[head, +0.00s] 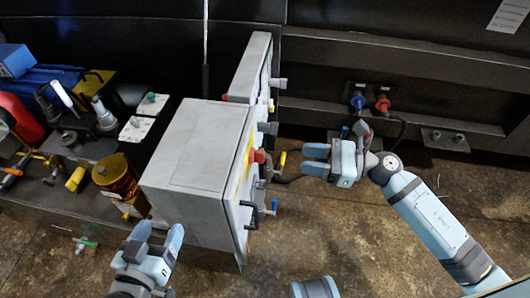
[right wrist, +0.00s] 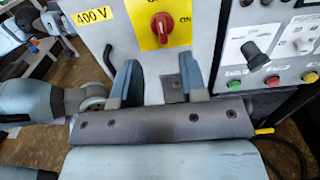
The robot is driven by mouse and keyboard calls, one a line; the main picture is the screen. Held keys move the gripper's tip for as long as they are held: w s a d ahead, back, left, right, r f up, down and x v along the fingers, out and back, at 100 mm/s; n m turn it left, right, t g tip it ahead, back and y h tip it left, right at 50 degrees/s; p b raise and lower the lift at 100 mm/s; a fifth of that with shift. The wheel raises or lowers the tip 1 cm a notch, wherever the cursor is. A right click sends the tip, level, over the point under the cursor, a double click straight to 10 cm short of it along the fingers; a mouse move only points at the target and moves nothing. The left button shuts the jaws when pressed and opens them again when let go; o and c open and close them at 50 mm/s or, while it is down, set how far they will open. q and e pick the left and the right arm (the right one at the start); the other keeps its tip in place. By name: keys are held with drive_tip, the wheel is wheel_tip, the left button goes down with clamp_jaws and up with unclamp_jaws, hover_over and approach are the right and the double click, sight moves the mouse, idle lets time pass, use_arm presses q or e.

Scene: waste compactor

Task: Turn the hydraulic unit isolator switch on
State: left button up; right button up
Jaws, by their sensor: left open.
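The isolator switch is a red rotary knob on a yellow plate on the grey cabinet (head: 195,150). It shows near the top of the right wrist view (right wrist: 161,24), and side-on in the head view (head: 257,156). My right gripper (head: 308,160) is open and empty, its fingers pointing left towards the cabinet front with a gap to the knob. In the right wrist view its two fingers (right wrist: 158,82) stand apart below the knob. My left gripper (head: 158,232) is open and empty, at the lower left in front of the cabinet's side.
A control panel (right wrist: 270,45) with coloured buttons adjoins the switch panel. Levers and handles (head: 272,205) stick out from the cabinet front. Blue and red connectors (head: 370,101) are on the back wall. An amber cylinder (head: 117,176) stands left. Floor is clear at bottom right of the cabinet.

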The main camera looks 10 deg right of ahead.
sight(257, 156)
drive_tip(key=x, duration=1)
drive_tip(key=shift+c, duration=0.2)
clamp_jaws()
